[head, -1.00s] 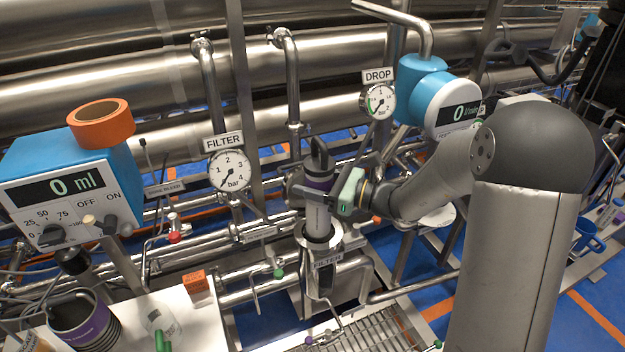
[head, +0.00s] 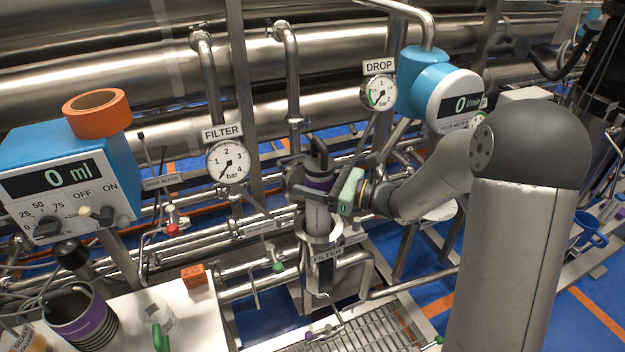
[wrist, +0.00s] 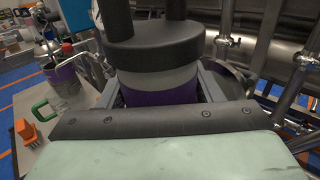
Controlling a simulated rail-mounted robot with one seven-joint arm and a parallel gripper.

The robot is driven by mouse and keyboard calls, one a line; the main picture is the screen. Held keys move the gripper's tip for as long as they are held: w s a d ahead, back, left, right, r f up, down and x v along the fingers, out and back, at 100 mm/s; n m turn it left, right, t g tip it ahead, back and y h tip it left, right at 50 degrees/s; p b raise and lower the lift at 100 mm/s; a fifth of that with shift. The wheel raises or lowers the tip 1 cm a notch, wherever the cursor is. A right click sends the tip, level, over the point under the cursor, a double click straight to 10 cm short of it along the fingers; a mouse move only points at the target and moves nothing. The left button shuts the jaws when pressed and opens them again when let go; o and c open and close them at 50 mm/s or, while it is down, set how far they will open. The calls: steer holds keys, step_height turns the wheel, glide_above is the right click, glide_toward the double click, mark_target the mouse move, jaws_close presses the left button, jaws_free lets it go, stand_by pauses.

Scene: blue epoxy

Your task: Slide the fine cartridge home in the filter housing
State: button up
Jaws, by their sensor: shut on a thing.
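The cartridge (head: 317,218) has a grey body, a purple band and a black cap with a handle. It stands upright in the mouth of the steel filter housing (head: 321,243), its lower end hidden inside and its upper part above the rim. My gripper (head: 322,190) is shut around the cartridge from the right, at the purple band. In the wrist view the cartridge's dark cap and purple band (wrist: 160,94) fill the space between my fingers (wrist: 160,88). The housing's inside is hidden. I cannot read any grade marking on the cartridge.
The FILTER gauge (head: 229,161) and steel pipes stand behind left. The DROP gauge (head: 379,92) and blue feed meter (head: 452,98) are behind right. A metal grate (head: 375,328) lies in front.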

mark_target(312, 206)
steer(key=shift+f+b, duration=2.95)
steer(key=shift+f, duration=1.4)
steer(key=shift+r+p, duration=0.35)
steer(key=shift+r, duration=0.15)
steer(key=shift+f+b, duration=0.4)
steer(key=shift+f, duration=0.3)
stand_by(1.0)
steer(key=shift+r, duration=0.2)
steer(key=shift+r+p, duration=0.45)
steer(key=shift+p, duration=0.15)
stand_by(0.6)
